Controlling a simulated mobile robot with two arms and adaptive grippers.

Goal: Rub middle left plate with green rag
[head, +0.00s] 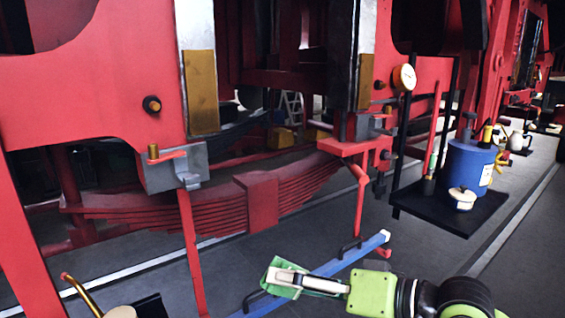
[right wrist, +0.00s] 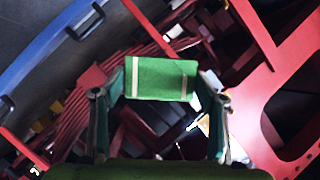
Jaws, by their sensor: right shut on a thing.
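The green rag (head: 276,264) is in my right gripper (head: 284,279), low over the floor in front of the red locomotive frame. In the right wrist view the rag (right wrist: 160,78), green with pale stripes, spans between the two fingers. Two brass-coloured plates show in the head view. The left one (head: 202,92) is on a pale upright, and the other (head: 366,81) is on an upright further right. I cannot tell which is called middle left. The right gripper is below and apart from both plates.
A red leaf spring (head: 262,200) runs beneath the frame. A blue bar with handles (head: 330,266) lies behind the rag. A black shelf (head: 452,211) at right holds a blue can (head: 468,165) and a small white pot (head: 462,199). A dial gauge (head: 404,77) is above it.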

